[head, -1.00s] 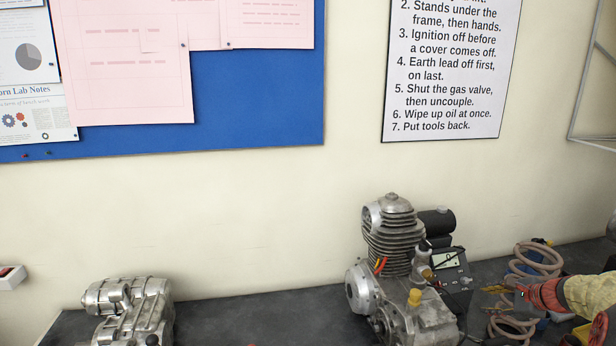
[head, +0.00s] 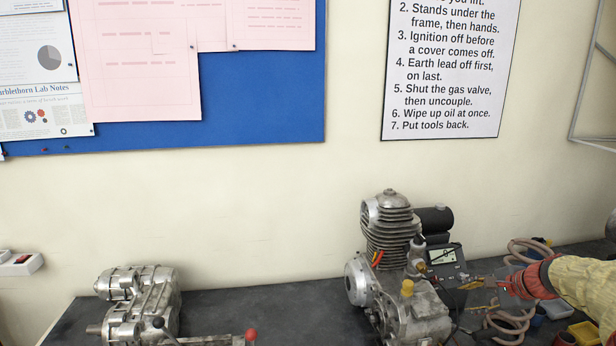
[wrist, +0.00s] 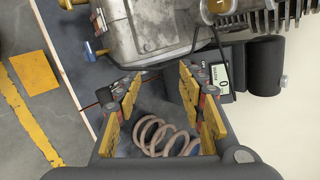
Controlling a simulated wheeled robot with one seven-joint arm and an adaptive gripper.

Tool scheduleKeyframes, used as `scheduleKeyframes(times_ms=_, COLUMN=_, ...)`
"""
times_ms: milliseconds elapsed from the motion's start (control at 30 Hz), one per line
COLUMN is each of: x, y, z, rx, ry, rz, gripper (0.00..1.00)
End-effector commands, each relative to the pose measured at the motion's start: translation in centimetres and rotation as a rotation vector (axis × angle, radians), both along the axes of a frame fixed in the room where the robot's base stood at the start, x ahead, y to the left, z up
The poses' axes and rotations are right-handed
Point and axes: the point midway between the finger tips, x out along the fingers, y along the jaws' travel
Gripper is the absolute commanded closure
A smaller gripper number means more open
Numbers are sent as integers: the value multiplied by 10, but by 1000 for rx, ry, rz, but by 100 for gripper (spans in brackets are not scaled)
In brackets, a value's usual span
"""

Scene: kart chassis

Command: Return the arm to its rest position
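My gripper (head: 484,284) is at the right of the head view, at the end of my arm with its red cuff and pale yellow sleeve (head: 588,280). It reaches left toward the grey engine (head: 390,235) and overlaps the bench behind it. In the wrist view my gripper (wrist: 158,82) has its yellow-padded fingers spread apart with nothing between them. The engine's metal casing (wrist: 150,28) lies beyond the fingertips. I cannot tell the exact gap between the fingertips and the engine.
A coiled brown hose (head: 512,322) lies on the dark bench (head: 270,306) by my gripper. A small meter (head: 445,256) stands beside the engine. Blue (head: 560,309) and yellow bins (head: 586,333) sit below my arm. A metal gearbox (head: 140,300) stands at left. Bare bench separates it from the engine.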

Motion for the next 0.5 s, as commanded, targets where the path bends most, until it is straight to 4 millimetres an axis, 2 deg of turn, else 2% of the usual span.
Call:
scheduleKeyframes(times_ms=33, x=-7, y=21, z=11, rx=-34, ry=-1, rz=50, gripper=60)
scheduleKeyframes(times_ms=167, x=-38, y=80, z=37, rx=-154, ry=6, rz=222, gripper=60)
scheduleKeyframes(times_ms=300, x=-91, y=148, z=60, rx=-319, ry=12, rz=448, gripper=60)
scheduleKeyframes(times_ms=400, x=-135, y=186, z=70, rx=-438, ry=11, rz=604, gripper=60)
scheduleKeyframes(times_ms=500, x=-180, y=217, z=75, rx=-560, ry=7, rz=756, gripper=60)
